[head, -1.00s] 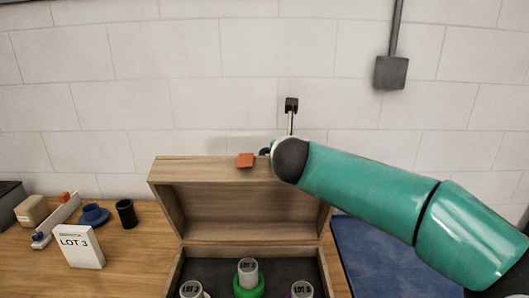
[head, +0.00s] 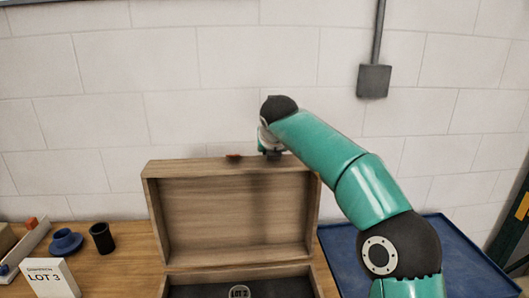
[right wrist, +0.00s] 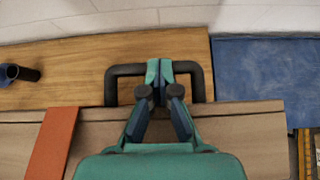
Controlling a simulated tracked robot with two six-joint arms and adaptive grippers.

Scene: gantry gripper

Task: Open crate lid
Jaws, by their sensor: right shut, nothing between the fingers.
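The wooden crate's lid (head: 235,215) stands raised at the back of the crate (head: 240,270), its inner face toward me in the head view. An orange tab (head: 233,157) sits on its top edge; it also shows in the right wrist view (right wrist: 54,142). A black bar handle (right wrist: 125,71) sticks out from the lid's edge. My right gripper (right wrist: 159,67) is shut and empty, its fingertips at the middle of the handle. In the head view it is at the lid's top edge, partly hidden. My left gripper is not in view.
A labelled top (head: 239,291) shows inside the dark-lined crate. Left on the table are a LOT 3 card (head: 50,279), a blue round part (head: 66,241) and a black cup (head: 102,238). A blue tray (head: 440,255) lies to the right. A brick wall stands behind.

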